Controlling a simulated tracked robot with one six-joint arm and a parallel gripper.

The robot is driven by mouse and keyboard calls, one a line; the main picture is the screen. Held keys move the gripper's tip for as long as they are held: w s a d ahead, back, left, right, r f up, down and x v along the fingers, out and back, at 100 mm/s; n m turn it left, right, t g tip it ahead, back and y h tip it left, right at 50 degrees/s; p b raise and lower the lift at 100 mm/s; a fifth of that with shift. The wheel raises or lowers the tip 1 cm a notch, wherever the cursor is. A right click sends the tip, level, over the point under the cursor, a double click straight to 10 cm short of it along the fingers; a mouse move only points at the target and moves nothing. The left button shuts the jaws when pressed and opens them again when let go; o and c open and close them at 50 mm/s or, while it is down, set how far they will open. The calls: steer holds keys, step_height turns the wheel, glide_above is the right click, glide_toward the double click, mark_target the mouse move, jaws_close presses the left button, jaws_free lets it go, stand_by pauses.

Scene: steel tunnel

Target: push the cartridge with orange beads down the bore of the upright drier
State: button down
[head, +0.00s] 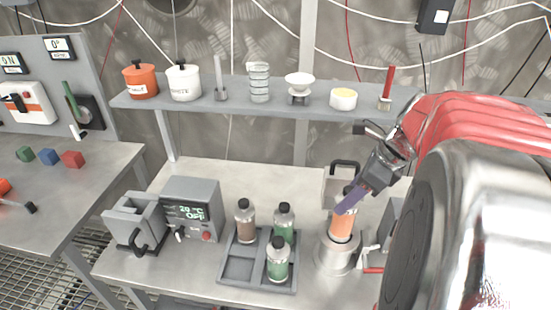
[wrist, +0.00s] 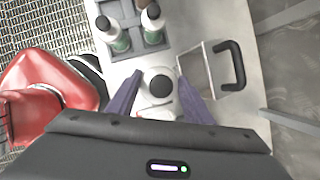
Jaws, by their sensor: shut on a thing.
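The cartridge with orange beads (head: 341,226) stands upright at the mouth of the grey cylindrical drier (head: 337,256) in the head view. Its orange body shows above the drier's rim, and its lower end is hidden. My gripper (head: 345,207) comes down from the upper right, its purple fingers at the top of the cartridge and shut on it. In the wrist view the fingers of my gripper (wrist: 158,98) lie on both sides of the cartridge's dark round top (wrist: 160,86). Its depth in the bore cannot be told.
A grey tray (head: 233,271) with several capped bottles stands left of the drier. An open grey box with a black handle (head: 345,165) is close behind it. A grey heater unit (head: 190,208) sits farther left. A shelf (head: 225,104) with vessels runs behind.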

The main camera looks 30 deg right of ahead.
mark_target(343, 223)
step_height(343, 223, down, 5)
steer(key=shift+f, duration=0.2)
steer(key=shift+f, duration=2.25)
steer(key=c, duration=0.9)
jaws_free()
steer(key=shift+f, duration=0.1)
steer(key=v, duration=1.2)
